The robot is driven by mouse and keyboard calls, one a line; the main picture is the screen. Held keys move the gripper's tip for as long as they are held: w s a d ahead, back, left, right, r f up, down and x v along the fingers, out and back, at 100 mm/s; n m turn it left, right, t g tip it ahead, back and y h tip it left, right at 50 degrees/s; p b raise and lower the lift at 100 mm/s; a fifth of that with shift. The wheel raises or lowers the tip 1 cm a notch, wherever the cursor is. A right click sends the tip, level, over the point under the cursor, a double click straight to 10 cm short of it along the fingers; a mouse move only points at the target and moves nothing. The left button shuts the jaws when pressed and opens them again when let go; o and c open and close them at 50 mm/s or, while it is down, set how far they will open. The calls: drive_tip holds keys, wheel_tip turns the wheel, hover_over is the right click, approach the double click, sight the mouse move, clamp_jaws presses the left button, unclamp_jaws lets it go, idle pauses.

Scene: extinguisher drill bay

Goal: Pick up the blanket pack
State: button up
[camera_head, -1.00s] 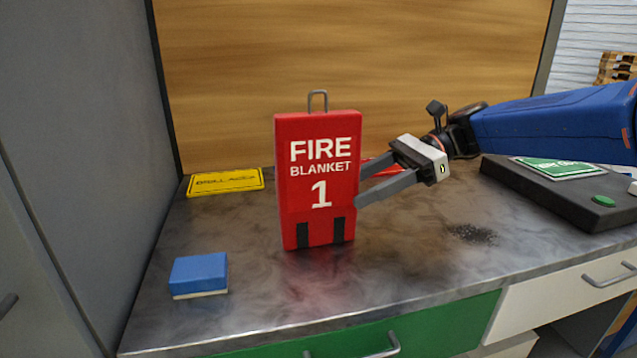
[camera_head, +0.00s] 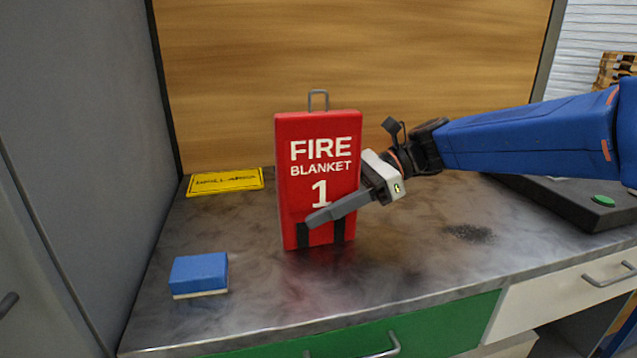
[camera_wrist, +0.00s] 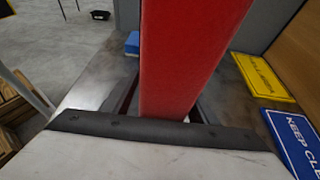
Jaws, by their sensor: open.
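The blanket pack (camera_head: 318,150) is a red upright box lettered "FIRE BLANKET 1", with a grey wire loop on top and two black tabs at its foot. It stands on the metal worktop. My gripper (camera_head: 335,208) reaches in from the right, low on the pack. One finger lies across the pack's front face; the other is hidden behind it. In the wrist view the red pack (camera_wrist: 185,60) stands between the open fingers, its narrow side facing the palm. I cannot tell whether either finger touches it.
A blue sponge (camera_head: 199,274) lies at the front left of the worktop (camera_head: 400,260). A yellow sign (camera_head: 225,181) lies at the back left. A blue sign (camera_wrist: 298,140) shows in the wrist view. A dark flat unit (camera_head: 570,205) sits at the right, and dark grit (camera_head: 468,233) lies nearer.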

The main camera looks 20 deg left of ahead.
sight(318, 152)
clamp_jaws()
drive_tip(key=shift+r, duration=0.15)
wheel_tip(318, 152, up, 10)
drive_tip(key=shift+f, duration=0.1)
idle(0.5)
